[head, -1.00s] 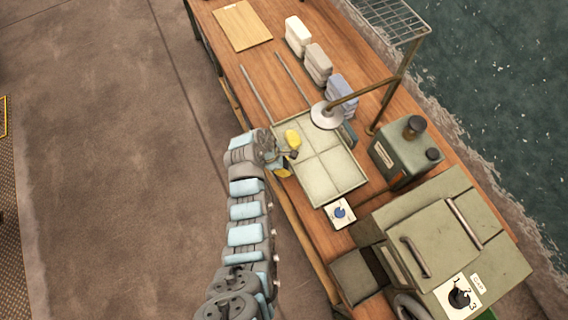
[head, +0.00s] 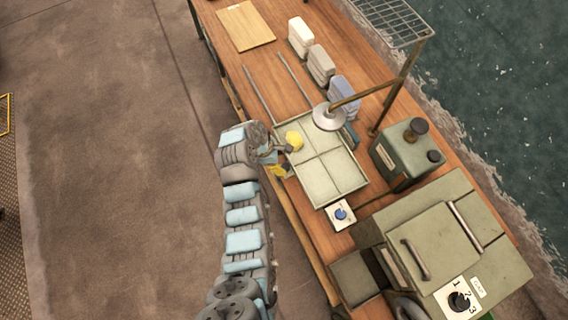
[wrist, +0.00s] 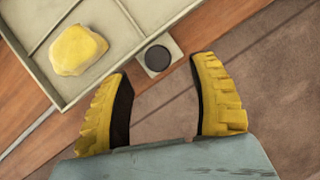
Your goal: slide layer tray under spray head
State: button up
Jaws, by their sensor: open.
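The layer tray (head: 331,186) is a shallow grey-green tray with four compartments, lying on the wooden bench. A yellow lump (head: 294,140) sits in its upper left compartment and also shows in the wrist view (wrist: 77,50). The spray head (head: 330,117), a round disc on a brass pipe, hangs over the tray's far end. My gripper (head: 281,160) is at the tray's left side. In the wrist view my gripper (wrist: 161,75) is open, its yellow fingers either side of a tab with a black round knob (wrist: 158,58) on the tray's edge. Contact cannot be told.
Two thin rails (head: 262,95) run along the bench beyond the tray. Three bottle-like blocks (head: 321,65) stand at the right. A green canister (head: 405,155), a dial plate (head: 340,214) and a large lidded box (head: 440,250) stand nearer. A wooden board (head: 245,26) lies at the far end.

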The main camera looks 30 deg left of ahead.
jog(key=v, duration=0.6)
dwell(0.7)
